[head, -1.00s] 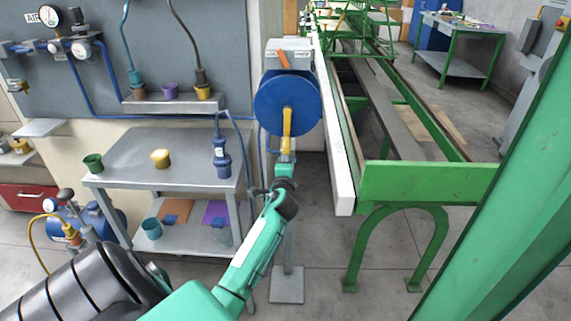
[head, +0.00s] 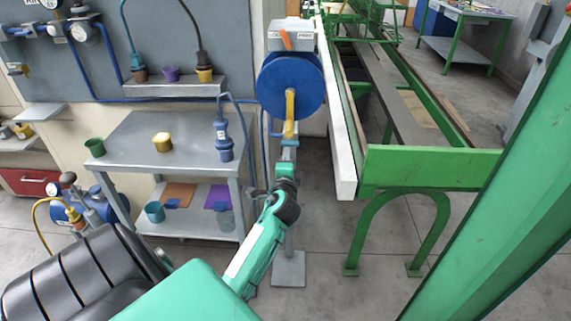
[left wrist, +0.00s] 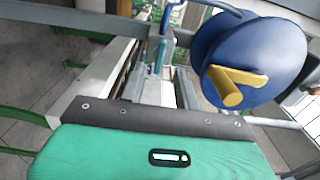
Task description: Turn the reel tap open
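The blue reel (head: 276,88) with its yellow crank (head: 290,105) stands on a grey post. Above it is a grey box (head: 276,27) with an orange lever (head: 287,40). My left gripper (head: 289,146) is just below the crank, in front of the post. In the left wrist view the reel (left wrist: 285,50) and crank (left wrist: 236,88) are at the right. My two grey fingers (left wrist: 173,88) appear apart there, with nothing visibly held. A teal upright piece (left wrist: 161,52) shows beyond them; I cannot tell whether it is the tap. My right gripper is not in view.
A grey trolley (head: 190,155) with cups stands left of the reel. A white beam (head: 343,150) and green frame (head: 430,167) stand close on the right. A blue hose (head: 235,97) runs down beside the reel. Bare floor lies around the post's base (head: 289,268).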

